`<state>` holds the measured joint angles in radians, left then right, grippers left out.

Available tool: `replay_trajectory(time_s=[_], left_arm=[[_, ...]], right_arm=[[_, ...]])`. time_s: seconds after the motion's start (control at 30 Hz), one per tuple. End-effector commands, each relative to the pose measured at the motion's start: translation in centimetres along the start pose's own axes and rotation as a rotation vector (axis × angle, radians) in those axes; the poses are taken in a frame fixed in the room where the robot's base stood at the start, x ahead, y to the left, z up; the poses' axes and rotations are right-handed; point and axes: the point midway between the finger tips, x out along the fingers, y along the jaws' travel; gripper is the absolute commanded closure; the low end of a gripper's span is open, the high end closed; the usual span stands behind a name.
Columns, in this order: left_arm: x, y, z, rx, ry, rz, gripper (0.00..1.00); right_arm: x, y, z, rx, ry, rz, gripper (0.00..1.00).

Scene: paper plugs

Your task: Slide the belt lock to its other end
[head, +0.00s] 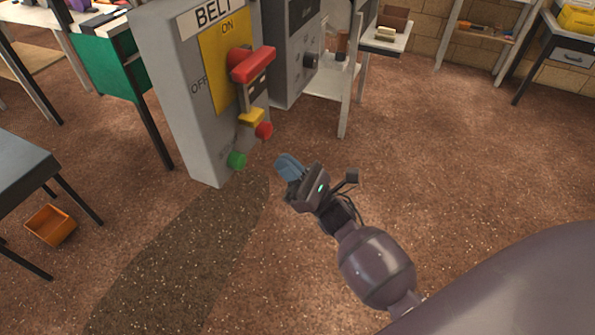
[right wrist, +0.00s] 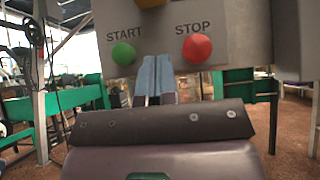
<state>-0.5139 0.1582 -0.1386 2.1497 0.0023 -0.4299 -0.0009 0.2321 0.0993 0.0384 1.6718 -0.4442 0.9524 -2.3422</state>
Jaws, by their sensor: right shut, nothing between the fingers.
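The grey BELT control box (head: 185,95) stands left of centre in the head view. On its face a red lever (head: 252,64) is up near the ON end of a yellow plate. Below the lever is a small yellow block (head: 251,117) that looks like the belt lock; only its lower edge shows at the top of the right wrist view (right wrist: 152,3). My right gripper (head: 288,167) has its blue fingers shut and empty, apart from the block and lower than it. In the right wrist view the fingertips (right wrist: 156,62) appear between the two buttons. My left gripper is out of view.
A green START button (head: 237,159) and a red STOP button (head: 264,131) stick out below the yellow block. A grey machine (head: 290,50) stands right behind the box. An orange bin (head: 50,225) lies on the floor at left. The floor at right is clear.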

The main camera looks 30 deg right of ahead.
Motion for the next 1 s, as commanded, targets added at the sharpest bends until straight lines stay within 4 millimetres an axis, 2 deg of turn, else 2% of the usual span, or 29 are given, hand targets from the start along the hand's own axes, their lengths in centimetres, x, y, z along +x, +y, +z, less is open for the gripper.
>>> replay_trajectory(time_s=[0.03, 0.27, 0.4, 0.6, 1.0], left_arm=[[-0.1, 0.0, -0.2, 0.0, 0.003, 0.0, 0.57], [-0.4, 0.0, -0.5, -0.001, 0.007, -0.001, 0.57], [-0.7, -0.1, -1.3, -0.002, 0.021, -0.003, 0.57], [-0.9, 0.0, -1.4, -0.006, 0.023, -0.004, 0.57], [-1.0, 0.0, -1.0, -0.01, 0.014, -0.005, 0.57]], right_arm=[[1.2, 0.0, 0.2, -0.002, -0.004, 0.003, 1.0], [5.1, 0.0, 0.2, -0.001, -0.005, 0.002, 1.0], [6.5, 0.0, 1.7, -0.003, -0.003, 0.003, 1.0], [7.5, -0.1, 2.7, 0.0, -0.001, 0.0, 1.0], [7.6, -0.1, 2.8, 0.001, 0.001, -0.002, 1.0]])
